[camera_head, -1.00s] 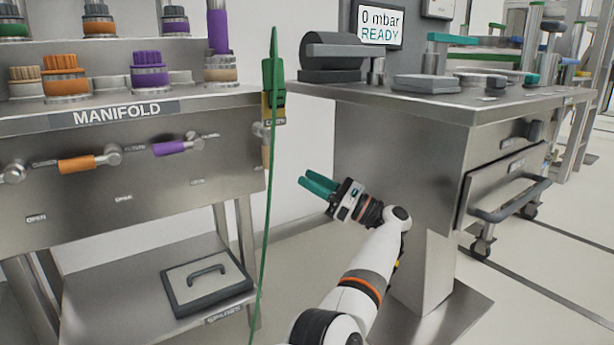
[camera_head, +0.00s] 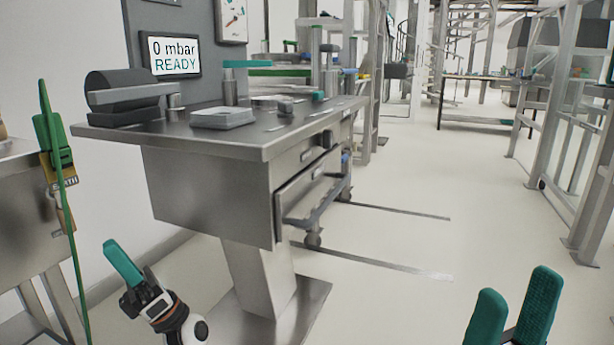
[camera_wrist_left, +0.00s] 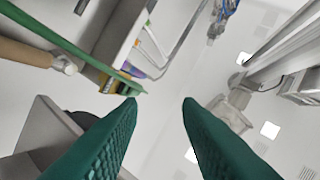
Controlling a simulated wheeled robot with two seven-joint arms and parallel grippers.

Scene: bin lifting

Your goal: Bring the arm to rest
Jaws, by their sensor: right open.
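My left gripper (camera_head: 110,245) is at the lower left of the head view, beside the steel bench, in free air. In the left wrist view its two teal fingers (camera_wrist_left: 160,100) stand apart with nothing between them. My right gripper (camera_head: 517,280) shows at the lower right edge of the head view. Its two teal fingers are apart and empty, over the open floor. Its arm is out of view.
A steel bench (camera_head: 260,143) with a drawer stands ahead of my left gripper. A green cable with a clamp (camera_head: 54,143) hangs at the left; the cable (camera_wrist_left: 60,42) also crosses the left wrist view. The pale floor (camera_head: 400,235) to the right is clear.

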